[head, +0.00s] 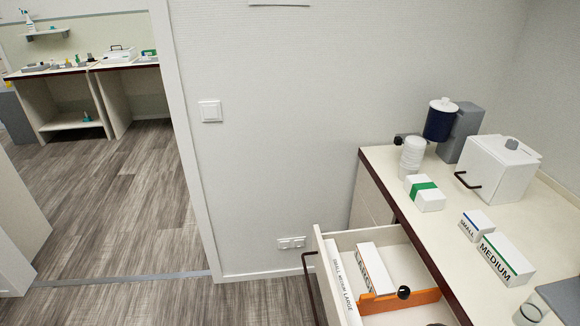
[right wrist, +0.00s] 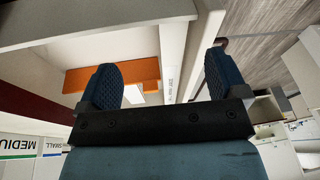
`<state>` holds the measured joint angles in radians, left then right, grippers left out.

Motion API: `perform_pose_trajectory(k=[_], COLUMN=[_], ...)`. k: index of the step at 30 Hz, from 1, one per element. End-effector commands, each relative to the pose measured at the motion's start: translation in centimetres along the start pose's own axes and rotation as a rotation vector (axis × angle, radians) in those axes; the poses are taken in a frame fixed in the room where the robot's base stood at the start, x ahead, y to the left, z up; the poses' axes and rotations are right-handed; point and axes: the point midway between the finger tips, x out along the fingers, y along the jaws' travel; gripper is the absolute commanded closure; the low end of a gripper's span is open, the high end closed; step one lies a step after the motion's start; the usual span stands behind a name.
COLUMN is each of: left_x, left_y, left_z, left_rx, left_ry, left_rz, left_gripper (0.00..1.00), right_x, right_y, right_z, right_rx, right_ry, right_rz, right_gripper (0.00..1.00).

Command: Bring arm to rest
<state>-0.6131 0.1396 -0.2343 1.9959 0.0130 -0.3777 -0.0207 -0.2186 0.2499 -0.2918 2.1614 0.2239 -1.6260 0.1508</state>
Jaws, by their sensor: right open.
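My right gripper (right wrist: 162,76) shows in the right wrist view with its two dark blue padded fingers wide apart and nothing held between them. Beyond the fingers is the open drawer (head: 375,237), with its orange divider (right wrist: 112,76) to the left of the gap. In the head view the drawer is pulled out and holds a white box marked LARGE (head: 370,268) beside the orange divider (head: 400,301) with a black knob. I cannot make out the right gripper in the head view. My left gripper is not in view.
The counter (head: 400,222) bears a small box (head: 476,225), a MEDIUM box (head: 505,260), a green-banded box (head: 424,193), stacked white cups (head: 412,157), a white container (head: 497,168) and a dark blue dispenser (head: 440,120). The drawer juts into the room. Open floor (head: 110,215) lies left.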

Motion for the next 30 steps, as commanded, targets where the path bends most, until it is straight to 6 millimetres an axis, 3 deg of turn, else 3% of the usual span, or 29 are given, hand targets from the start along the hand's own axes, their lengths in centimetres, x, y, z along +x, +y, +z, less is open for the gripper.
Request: perform_pose_trajectory(k=[1, 6, 17, 30], left_x=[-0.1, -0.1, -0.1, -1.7], left_y=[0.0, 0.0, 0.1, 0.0], left_z=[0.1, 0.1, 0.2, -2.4], left_rx=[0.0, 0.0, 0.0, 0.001], left_ry=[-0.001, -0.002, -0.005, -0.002], left_rz=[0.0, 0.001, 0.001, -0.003], left_gripper=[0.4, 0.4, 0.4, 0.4], right_x=[-0.9, -3.4, -8.2, -2.9], right_y=[-0.2, 0.1, 1.5, 0.1], right_z=[1.5, 4.9, 10.2, 5.7], right_rx=[0.01, 0.029, 0.067, 0.005], right_ry=[0.014, 0.047, 0.076, 0.366], right_rz=[0.004, 0.044, 0.141, 0.103], right_gripper=[0.09, 0.09, 0.09, 0.09])
